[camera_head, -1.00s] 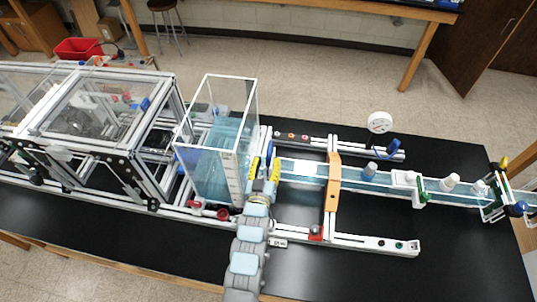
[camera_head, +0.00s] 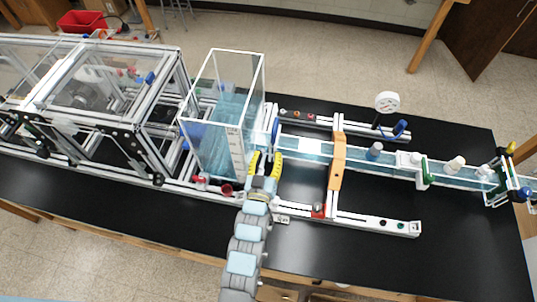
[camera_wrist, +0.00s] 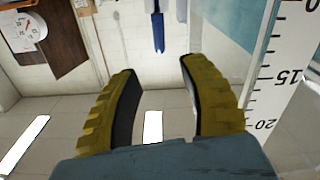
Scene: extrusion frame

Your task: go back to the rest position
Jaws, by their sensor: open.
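My gripper (camera_head: 264,166) has yellow ridged fingers and is open and empty in the head view. It is in front of the right side of the clear water tank (camera_head: 226,125), near the start of the long channel. In the wrist view my gripper (camera_wrist: 160,95) shows its two fingers spread apart with nothing between them. The tank's printed scale (camera_wrist: 276,75) stands just to the right of the fingers there. My grey arm comes up from the bottom of the head view.
A clear channel (camera_head: 395,163) runs right under an orange crossbar (camera_head: 338,160). An aluminium extrusion frame (camera_head: 100,100) stands left. A white round dial (camera_head: 387,102) rises behind the channel. The black table (camera_head: 450,245) is bare at the front right.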

